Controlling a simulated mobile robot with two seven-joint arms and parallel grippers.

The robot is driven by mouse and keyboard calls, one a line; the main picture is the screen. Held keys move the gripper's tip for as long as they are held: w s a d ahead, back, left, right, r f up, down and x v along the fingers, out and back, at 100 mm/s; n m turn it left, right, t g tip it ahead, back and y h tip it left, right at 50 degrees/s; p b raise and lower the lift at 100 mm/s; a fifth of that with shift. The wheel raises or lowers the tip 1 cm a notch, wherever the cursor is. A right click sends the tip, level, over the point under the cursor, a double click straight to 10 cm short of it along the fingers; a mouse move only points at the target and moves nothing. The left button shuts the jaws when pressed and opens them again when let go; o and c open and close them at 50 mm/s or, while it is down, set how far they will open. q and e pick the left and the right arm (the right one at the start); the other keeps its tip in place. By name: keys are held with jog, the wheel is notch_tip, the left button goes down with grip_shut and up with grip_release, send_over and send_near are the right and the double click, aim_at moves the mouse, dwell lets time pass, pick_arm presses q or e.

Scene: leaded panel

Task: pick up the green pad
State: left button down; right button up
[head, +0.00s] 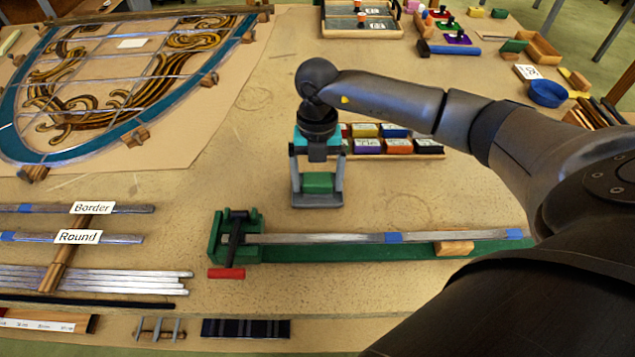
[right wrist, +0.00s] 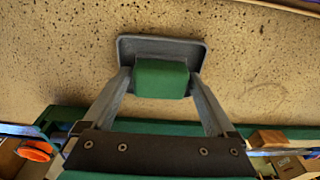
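The green pad (head: 319,182) is a small green block over the middle of the table, between the fingers of my right gripper (head: 318,184). In the right wrist view the pad (right wrist: 160,78) fills the space between the two grey fingertips, which appear to touch its sides. A shallow grey tray (right wrist: 162,47) shows behind and around the pad in that view. Its grey rim (head: 317,202) also shows under the pad in the head view. I cannot tell whether the pad rests on the tray or is just above it. My left gripper is out of view.
Behind the gripper stands a rack of coloured, labelled blocks (head: 399,147). In front, a green vise (head: 220,238) and long green bar hold a metal strip (head: 330,239). A leaded panel (head: 105,75) lies at the back left; metal strips (head: 95,280) lie front left.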

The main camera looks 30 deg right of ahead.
aim_at(318, 178)
jog(key=c, duration=1.1)
jog(key=shift+o, duration=0.2)
jog(key=shift+r, duration=0.1)
notch_tip(318, 178, up, 20)
jog(key=p, duration=0.2)
